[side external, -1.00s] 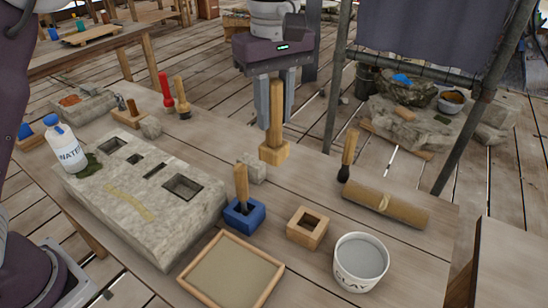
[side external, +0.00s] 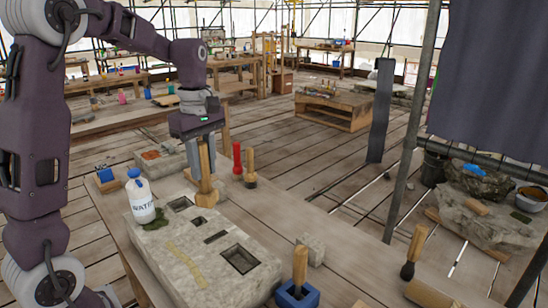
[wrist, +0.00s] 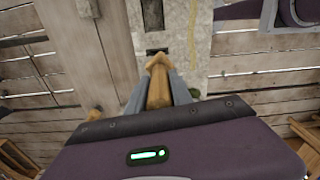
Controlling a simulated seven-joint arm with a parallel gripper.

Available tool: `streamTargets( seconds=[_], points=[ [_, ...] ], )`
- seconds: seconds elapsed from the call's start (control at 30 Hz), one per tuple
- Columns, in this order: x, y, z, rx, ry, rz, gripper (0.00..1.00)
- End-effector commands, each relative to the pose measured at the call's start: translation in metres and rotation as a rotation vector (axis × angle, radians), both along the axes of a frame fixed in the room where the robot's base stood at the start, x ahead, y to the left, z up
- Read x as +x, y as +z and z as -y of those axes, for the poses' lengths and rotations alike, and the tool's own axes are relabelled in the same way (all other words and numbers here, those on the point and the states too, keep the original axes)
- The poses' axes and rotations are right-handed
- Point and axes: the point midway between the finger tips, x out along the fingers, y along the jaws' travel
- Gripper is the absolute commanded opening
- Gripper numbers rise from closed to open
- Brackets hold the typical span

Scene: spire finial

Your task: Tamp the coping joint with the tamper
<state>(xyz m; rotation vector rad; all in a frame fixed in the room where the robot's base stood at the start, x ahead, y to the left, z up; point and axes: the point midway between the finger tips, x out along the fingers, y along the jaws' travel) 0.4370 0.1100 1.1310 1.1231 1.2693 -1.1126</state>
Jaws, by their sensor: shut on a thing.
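My gripper (side external: 204,152) is shut on the wooden tamper (side external: 206,172), holding it by its handle. The tamper hangs about upright with its block head down, at the far edge of the pale stone block (side external: 180,262). Whether the head touches the stone I cannot tell. The stone has several dark recesses in its top, including a narrow slot (side external: 215,237) and a larger square pocket (side external: 239,259). In the wrist view the tamper (wrist: 159,92) lies between my fingers, its head beside a dark slot (wrist: 156,51). Which recess is the coping joint is unclear.
A water bottle (side external: 140,197) stands on the stone's left end. A red-handled tool (side external: 237,160) and a wooden-handled brush (side external: 250,166) stand behind it. A blue holder (side external: 297,294) with a wooden-handled tool and a grey cube (side external: 311,248) are at right.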

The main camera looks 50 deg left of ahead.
Motion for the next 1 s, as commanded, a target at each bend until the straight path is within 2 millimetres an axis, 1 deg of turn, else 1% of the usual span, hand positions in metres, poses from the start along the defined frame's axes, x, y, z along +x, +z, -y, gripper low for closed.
streamTargets(
  seconds=[0.03, 0.1, 0.2, 0.3, 0.43, 0.73, 0.83, 1.0],
  points=[
    [-0.021, -0.007, -0.015, -0.003, 0.052, -0.001, 0.00],
    [-0.047, -0.017, -0.030, -0.003, 0.106, -0.001, 0.00],
    [-0.075, -0.028, -0.040, -0.005, 0.162, 0.001, 0.00],
    [-0.089, -0.034, -0.044, -0.006, 0.190, 0.000, 0.00],
    [-0.093, -0.044, -0.045, -0.008, 0.196, -0.002, 0.00],
    [-0.093, -0.081, -0.044, -0.009, 0.196, -0.004, 0.00],
    [-0.093, -0.087, -0.044, -0.009, 0.195, -0.003, 0.00],
    [-0.092, -0.091, -0.045, -0.007, 0.195, -0.001, 0.00]
  ],
)
